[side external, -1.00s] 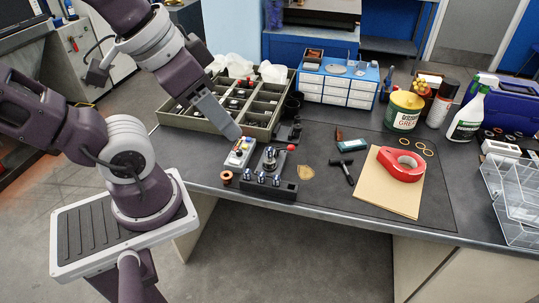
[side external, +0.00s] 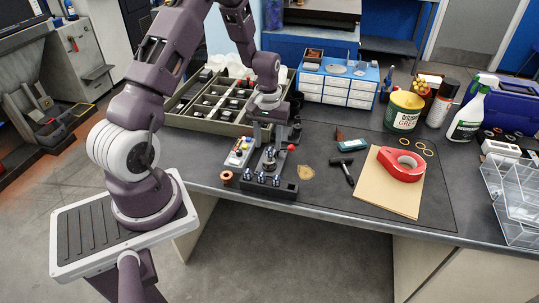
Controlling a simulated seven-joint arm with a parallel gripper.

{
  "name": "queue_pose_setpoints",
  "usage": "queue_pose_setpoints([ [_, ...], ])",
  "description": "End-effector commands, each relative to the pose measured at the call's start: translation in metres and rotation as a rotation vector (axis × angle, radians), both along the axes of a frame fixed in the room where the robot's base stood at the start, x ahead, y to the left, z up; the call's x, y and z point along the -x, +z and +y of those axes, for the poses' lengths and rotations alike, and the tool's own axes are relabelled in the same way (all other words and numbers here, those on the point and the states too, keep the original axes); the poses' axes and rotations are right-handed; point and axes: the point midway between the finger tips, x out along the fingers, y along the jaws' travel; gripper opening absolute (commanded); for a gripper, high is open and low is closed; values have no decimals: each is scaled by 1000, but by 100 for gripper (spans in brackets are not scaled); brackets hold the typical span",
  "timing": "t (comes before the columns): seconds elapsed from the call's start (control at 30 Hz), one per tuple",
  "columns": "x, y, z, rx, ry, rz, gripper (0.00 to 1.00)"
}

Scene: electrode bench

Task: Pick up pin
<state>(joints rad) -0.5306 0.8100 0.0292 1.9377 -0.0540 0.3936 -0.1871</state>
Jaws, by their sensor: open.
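A black holder block (side external: 288,192) lies near the front edge of the bench. Several small upright silver-and-blue pieces (side external: 262,178) stand in it, and they look like pins. I cannot tell which one the task means. My gripper (side external: 269,146) points down just behind this block, above the dark fixture there. Its two fingers are apart, with no held thing visible between them. The fingers partly cover the fixture, and the view is too small to show whether they touch anything.
A small tray with coloured buttons (side external: 239,153) and a copper ring (side external: 226,177) stand left of the block. A red knob (side external: 291,147) is close to my gripper's right. A compartment tray (side external: 200,122) lies behind.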

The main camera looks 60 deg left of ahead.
Motion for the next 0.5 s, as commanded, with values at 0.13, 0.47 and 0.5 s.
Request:
queue_pose_setpoints([
  [0.13,-4,-29,0,2,-1,4,45],
  [0.47,-5,-38,0,0,-2,0,41],
  [0.5,-5,-38,0,0,-2,0,33],
])
